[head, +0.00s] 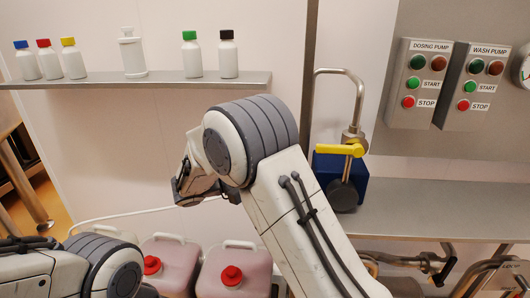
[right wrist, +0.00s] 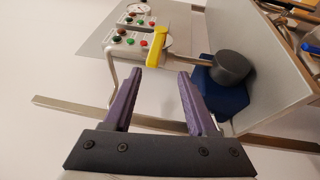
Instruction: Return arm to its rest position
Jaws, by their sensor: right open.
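My right arm (head: 275,190) is raised across the middle of the head view, bent at a grey-banded joint. Its gripper is mostly hidden behind the forearm, with only a dark part showing at the left of the arm. In the right wrist view my right gripper (right wrist: 166,75) has two purple fingers spread wide with nothing between them. Beyond the fingers are the yellow-handled valve (right wrist: 156,46) and the blue block (right wrist: 222,84), apart from them. My left arm (head: 105,266) lies low at the bottom left of the head view. Its gripper is not visible.
A wall shelf (head: 150,80) holds several capped bottles. Jugs with red caps (head: 232,275) stand below, beside my right arm. The valve (head: 340,150) with its bent pipe is right of the arm. A steel counter (head: 440,211) runs beneath two pump panels (head: 420,80).

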